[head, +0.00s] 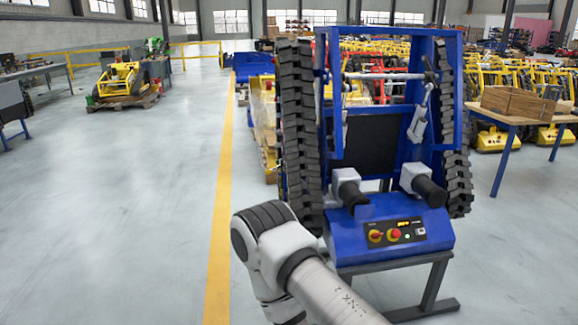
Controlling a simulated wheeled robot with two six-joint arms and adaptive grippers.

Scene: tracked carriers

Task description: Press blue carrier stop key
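The blue carrier (435,235) stands upright on a dark grey stand in the centre right, with black rubber tracks up both sides. A dark control panel (407,238) sits on its sloped lower front. The labels are too small to read, so I cannot tell which is the stop key. One of my arms shows in front of the carrier's lower left. Neither gripper is in view.
A wooden table (490,116) with a cardboard box (526,103) stands at the right. Yellow carriers (492,137) fill the area behind it. A yellow floor line (219,220) runs left of the blue carrier.

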